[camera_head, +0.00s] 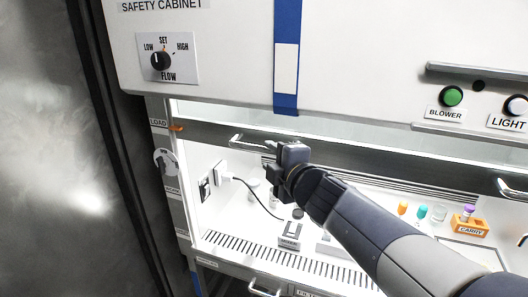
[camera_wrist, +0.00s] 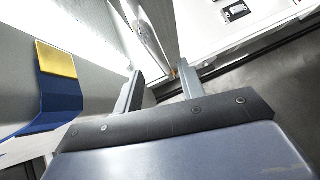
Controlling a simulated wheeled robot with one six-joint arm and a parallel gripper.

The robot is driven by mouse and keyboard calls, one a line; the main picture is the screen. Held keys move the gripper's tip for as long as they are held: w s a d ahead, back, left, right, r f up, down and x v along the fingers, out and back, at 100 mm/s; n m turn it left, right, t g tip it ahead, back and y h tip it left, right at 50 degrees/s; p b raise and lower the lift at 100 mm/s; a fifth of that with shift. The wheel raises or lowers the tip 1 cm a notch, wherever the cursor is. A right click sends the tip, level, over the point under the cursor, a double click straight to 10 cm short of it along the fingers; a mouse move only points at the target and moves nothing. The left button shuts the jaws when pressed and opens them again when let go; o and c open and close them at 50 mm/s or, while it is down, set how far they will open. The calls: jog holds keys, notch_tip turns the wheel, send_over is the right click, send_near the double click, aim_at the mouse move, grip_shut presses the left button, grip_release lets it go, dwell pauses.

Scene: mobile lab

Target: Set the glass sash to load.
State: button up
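The glass sash's grey bottom rail (camera_head: 205,133) crosses the cabinet front in the head view, with an opening below it. Its left end is near an orange marker (camera_head: 177,128) beside the LOAD label (camera_head: 158,124); another label sits lower on the post. A pale bar handle (camera_head: 246,141) is on the rail's left part. My gripper (camera_head: 269,150) is at the handle's right end, and I cannot tell whether they touch. In the wrist view its two fingers (camera_wrist: 158,88) stand apart, with no object clearly held between them.
Inside the cabinet are a plug with a cord (camera_head: 235,185), several coloured vials (camera_head: 421,212) and an orange CARRY rack (camera_head: 468,226). A second handle (camera_head: 511,189) is at the right. Above are the flow knob (camera_head: 161,60) and green blower button (camera_head: 451,96). A blue strap (camera_head: 287,25) hangs down.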

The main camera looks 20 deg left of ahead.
aim_at(263, 151)
jog(key=shift+v, duration=2.1)
jog(key=shift+w+a, duration=0.1)
jog(key=x, duration=1)
jog(key=shift+w+a+f, duration=0.2)
jog(key=shift+w+a, duration=0.05)
jog(key=shift+w, duration=0.05)
jog(key=shift+d, duration=0.15)
